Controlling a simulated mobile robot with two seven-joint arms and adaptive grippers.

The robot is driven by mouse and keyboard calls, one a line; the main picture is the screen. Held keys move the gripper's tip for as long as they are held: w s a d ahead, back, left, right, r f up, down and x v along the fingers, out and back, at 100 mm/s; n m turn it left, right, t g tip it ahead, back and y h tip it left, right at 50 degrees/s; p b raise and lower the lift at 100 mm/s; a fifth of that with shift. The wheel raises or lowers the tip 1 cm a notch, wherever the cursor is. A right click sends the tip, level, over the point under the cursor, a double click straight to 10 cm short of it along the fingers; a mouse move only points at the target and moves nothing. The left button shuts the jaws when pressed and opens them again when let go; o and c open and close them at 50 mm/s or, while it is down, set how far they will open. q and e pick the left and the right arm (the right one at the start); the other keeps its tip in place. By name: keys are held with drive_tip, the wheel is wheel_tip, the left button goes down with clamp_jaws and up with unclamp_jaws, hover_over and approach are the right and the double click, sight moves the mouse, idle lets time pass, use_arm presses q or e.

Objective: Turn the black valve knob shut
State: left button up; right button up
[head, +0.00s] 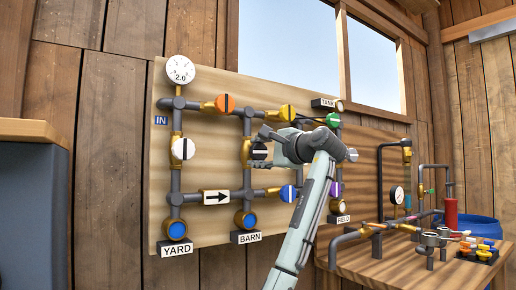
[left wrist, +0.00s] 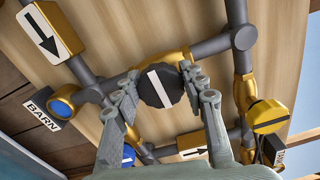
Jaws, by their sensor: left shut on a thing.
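The black valve knob (head: 258,152) sits on the upright pipe above the BARN label (head: 246,238) on the wooden panel. Its white stripe looks roughly level in the head view, across the upright pipe. In the left wrist view the knob (left wrist: 161,88) faces the camera, and its stripe is slanted. My left gripper (head: 264,146) is at the knob, with its fingers (left wrist: 160,95) on either side, shut on it. The fingers hide part of the knob's rim and brass body. My right gripper is not in view.
Close by are an orange knob (head: 225,103), a yellow knob (head: 287,112), a white knob (head: 183,149), a blue knob (head: 288,193) and a green knob (head: 333,120). A pressure gauge (head: 180,75) is at upper left. A wooden bench (head: 395,262) with more pipework stands right.

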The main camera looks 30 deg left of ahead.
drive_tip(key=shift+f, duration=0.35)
use_arm(q)
drive_tip(key=o, duration=1.2)
drive_tip(key=shift+d, duration=0.1)
drive_tip(key=v, duration=1.1)
drive_tip(key=shift+s+d+f, duration=0.1)
drive_tip(key=shift+s+d, duration=0.1)
drive_tip(key=shift+d, duration=0.15)
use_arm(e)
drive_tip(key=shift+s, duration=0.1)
